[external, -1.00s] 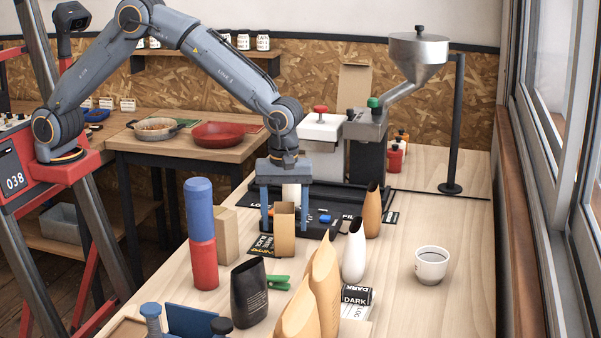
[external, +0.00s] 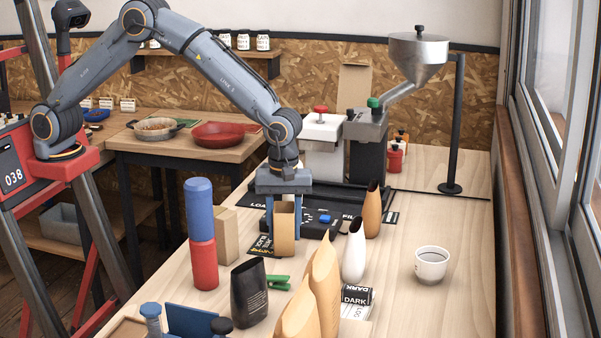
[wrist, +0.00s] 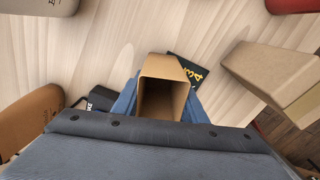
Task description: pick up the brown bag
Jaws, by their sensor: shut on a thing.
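An upright, open-topped brown bag (external: 285,232) stands on the wooden table, on or beside a dark card with yellow lettering (external: 262,245). My gripper (external: 286,245) points down over it, its blue fingers on both sides, and is shut on it. In the wrist view the bag (wrist: 163,90) shows its open, empty-looking mouth between the blue fingers. Its base looks to be at table height; I cannot tell whether it touches the table.
A tan block (external: 227,238) and a red and blue cylinder (external: 202,262) stand left. A black pouch (external: 249,295), tan pouches (external: 325,275), a white pouch (external: 354,255) and another brown pouch (external: 372,212) stand nearby. A cup (external: 431,264) is right, with clear table around it.

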